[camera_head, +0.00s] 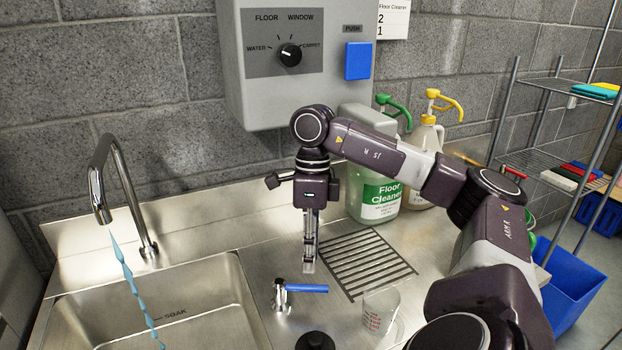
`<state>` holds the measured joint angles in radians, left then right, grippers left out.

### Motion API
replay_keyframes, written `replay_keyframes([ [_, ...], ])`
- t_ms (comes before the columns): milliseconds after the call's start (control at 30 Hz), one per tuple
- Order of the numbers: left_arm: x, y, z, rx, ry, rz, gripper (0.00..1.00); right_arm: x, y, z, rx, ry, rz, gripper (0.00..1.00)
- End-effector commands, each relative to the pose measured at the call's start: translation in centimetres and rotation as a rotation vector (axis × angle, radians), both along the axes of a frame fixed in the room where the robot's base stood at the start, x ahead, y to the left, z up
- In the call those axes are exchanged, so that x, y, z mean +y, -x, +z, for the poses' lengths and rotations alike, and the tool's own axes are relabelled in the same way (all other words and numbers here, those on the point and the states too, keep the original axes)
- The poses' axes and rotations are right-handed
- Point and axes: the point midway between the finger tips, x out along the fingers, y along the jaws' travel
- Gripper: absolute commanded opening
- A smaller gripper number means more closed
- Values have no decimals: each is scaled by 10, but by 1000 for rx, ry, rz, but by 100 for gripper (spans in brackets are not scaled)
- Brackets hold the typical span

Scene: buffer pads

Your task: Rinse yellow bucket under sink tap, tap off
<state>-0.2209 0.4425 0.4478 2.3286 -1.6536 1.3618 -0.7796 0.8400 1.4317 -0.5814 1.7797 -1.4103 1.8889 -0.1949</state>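The sink tap (103,190) is a tall chrome spout at the left, and a stream of blue water (125,270) runs from it into the steel basin (200,318). A tap handle with a blue lever (306,288) stands on the counter right of the basin, its lever pointing right. My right gripper (309,268) points straight down just above and behind the blue lever, apart from it as far as I can tell. Its fingers look close together, with nothing between them. My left gripper and the yellow bucket are not in view.
A drain grate (362,262) and a clear measuring cup (380,312) lie right of the lever. Floor cleaner jugs (378,198) stand behind my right arm. A grey dispenser (300,95) hangs above. A wire shelf (540,155) and blue bin (572,292) are at the right.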

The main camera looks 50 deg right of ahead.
Motion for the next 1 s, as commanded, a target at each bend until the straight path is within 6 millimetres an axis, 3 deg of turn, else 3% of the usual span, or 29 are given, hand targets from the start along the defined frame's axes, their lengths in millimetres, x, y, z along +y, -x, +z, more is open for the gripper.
replay_keyframes([
  [33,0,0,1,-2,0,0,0,-1,-3,14,-8,-4,0,29],
  [167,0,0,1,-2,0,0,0,-5,-6,38,-8,-2,-1,29],
  [1000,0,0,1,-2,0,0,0,-10,-6,57,-1,1,0,29],
])
